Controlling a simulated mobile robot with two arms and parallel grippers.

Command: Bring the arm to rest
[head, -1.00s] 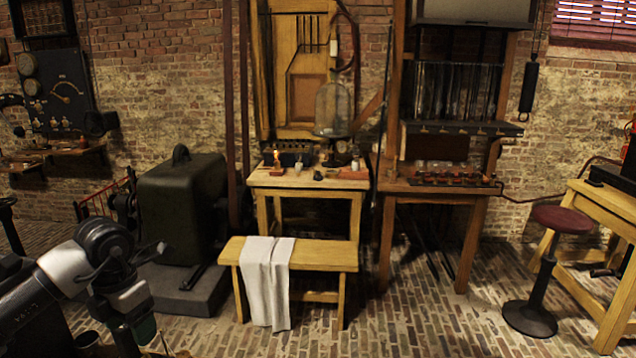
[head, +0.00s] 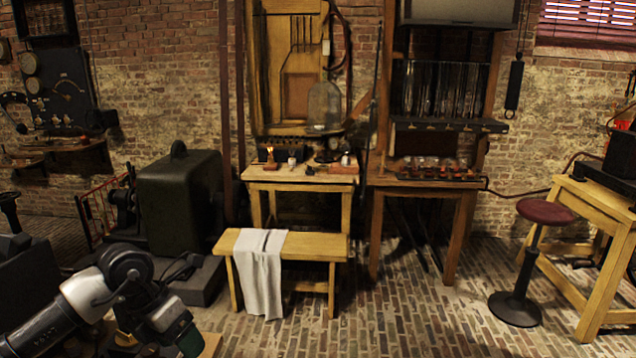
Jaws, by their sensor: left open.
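My left arm comes in at the lower left corner, bent at a dark round joint, with a white section and a greenish end reaching down. My left gripper (head: 187,266) shows as a small dark shape just right of that joint. It is open, and I see nothing held in it. In the picture it overlaps the plinth of the dark green machine (head: 180,205); I cannot tell the gap. My right gripper is not in view.
A low wooden bench (head: 305,246) with a white cloth (head: 260,275) stands right of the arm. Behind it is a small wooden table (head: 300,174). A red stool (head: 545,212) stands at the right. The brick floor (head: 410,310) in the middle is clear.

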